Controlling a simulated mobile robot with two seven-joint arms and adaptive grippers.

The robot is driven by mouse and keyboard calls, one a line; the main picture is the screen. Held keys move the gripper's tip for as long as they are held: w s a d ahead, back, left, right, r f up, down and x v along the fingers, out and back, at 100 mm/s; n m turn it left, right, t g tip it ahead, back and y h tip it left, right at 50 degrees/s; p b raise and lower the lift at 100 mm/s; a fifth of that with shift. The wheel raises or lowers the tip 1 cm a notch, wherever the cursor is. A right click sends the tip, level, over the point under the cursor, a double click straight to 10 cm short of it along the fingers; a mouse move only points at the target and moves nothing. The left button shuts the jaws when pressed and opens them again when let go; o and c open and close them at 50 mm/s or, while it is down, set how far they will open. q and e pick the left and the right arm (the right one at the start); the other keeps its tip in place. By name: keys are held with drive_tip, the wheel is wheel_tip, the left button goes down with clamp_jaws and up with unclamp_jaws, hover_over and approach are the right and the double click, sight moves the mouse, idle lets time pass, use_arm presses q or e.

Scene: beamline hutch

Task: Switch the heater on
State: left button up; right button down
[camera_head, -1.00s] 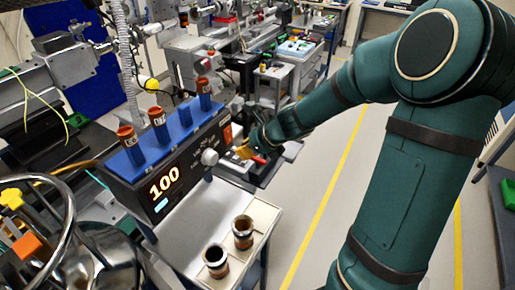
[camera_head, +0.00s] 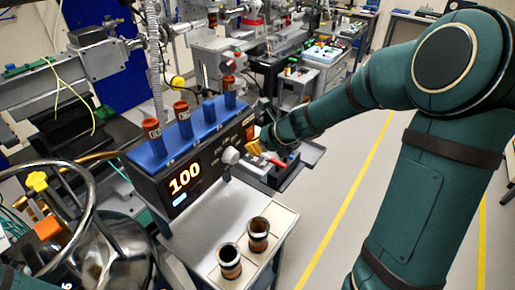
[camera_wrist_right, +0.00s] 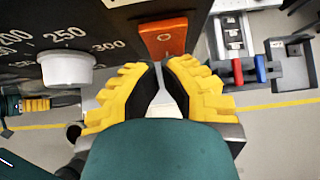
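The heater is a dark box (camera_head: 212,160) with a blue top and a lit display reading 100. Its front carries a white knob (camera_head: 230,156) and, right of it, an orange switch (camera_head: 250,132). In the right wrist view the knob (camera_wrist_right: 68,70) is at the left beside dial numbers, and the orange switch (camera_wrist_right: 163,36) is at the top centre. My right gripper (camera_head: 254,148) is just in front of the switch. In the wrist view its yellow fingertips (camera_wrist_right: 160,64) are almost together, empty, just below the switch; contact cannot be told.
Several brown vials (camera_head: 182,118) stand in the blue top. Two dark cups (camera_head: 258,235) stand on the grey cart (camera_head: 205,222) in front. A metal vessel with curved tubing (camera_head: 118,250) is at the lower left. Equipment benches fill the back; floor is clear at right.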

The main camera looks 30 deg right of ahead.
use_arm(q)
drive_tip(key=shift+f+b, duration=0.45)
drive_tip(key=shift+f, duration=0.5)
use_arm(e)
drive_tip(key=shift+w+a, duration=0.1)
drive_tip(key=shift+w, duration=0.1)
use_arm(q)
drive_tip(key=shift+r, duration=0.1)
use_arm(e)
drive_tip(key=shift+r, duration=0.1)
use_arm(q)
drive_tip(key=shift+d+r+p, duration=0.1)
drive_tip(key=shift+r+p, duration=0.6)
drive_tip(key=shift+p, duration=0.1)
use_arm(e)
drive_tip(key=shift+r, duration=0.65)
